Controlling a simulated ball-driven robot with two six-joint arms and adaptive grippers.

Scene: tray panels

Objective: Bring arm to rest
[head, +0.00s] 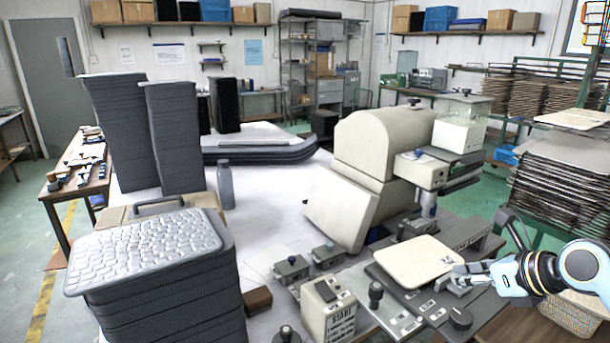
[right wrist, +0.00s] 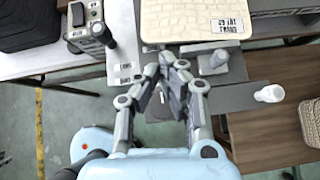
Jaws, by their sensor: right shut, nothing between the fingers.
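My right arm comes in from the right in the head view. Its gripper (head: 458,277) is low over the front of the machine's bed, close to the near right edge of a cream textured panel (head: 415,260). In the right wrist view the two fingers (right wrist: 173,62) are closed together with nothing between them. The panel (right wrist: 175,22) lies just beyond the fingertips there, with a small label on it. I cannot tell whether the fingertips touch the machine bed. My left arm and gripper are not in view.
The beige press (head: 385,145) stands behind the panel. A START box (head: 327,310) and small knobs sit on the bed to the left. A tall panel stack (head: 165,290) fills the near left. A rack of trays (head: 560,190) and a wicker basket (head: 570,318) are at the right.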

